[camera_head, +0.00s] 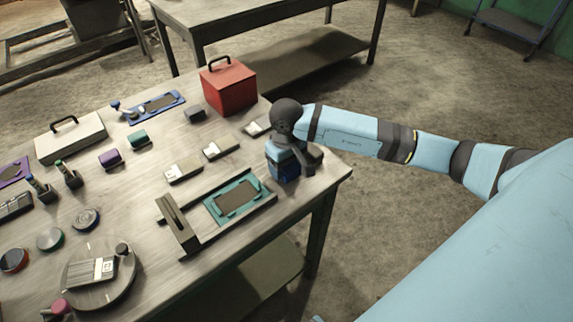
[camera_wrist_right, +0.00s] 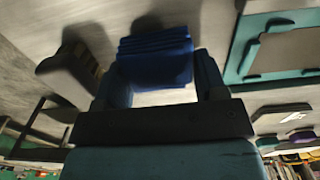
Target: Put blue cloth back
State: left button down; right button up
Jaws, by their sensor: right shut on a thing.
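The blue cloth (camera_wrist_right: 155,58) is a dark blue folded stack in the right wrist view, between the two fingers of my right gripper (camera_wrist_right: 160,85). In the head view my right gripper (camera_head: 286,168) is over the right end of the workbench, beside the teal-framed tray, and is shut on the cloth. The wrist and fingers hide most of the cloth there. I cannot tell whether the cloth touches the tabletop. My left gripper is not in view.
The workbench (camera_head: 150,205) holds a teal tray (camera_head: 264,203), a red box (camera_head: 229,88), a pale case (camera_head: 71,138) and a round turntable (camera_head: 75,285). Several small blocks lie mid-table. A second table (camera_head: 215,18) stands behind.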

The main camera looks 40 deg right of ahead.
jog(key=shift+f, duration=0.25)
jog(key=shift+f, duration=0.1)
jog(key=shift+f+b, duration=0.15)
jog(key=shift+b, duration=0.2)
jog(key=o, duration=0.9)
jog(key=shift+c, duration=0.2)
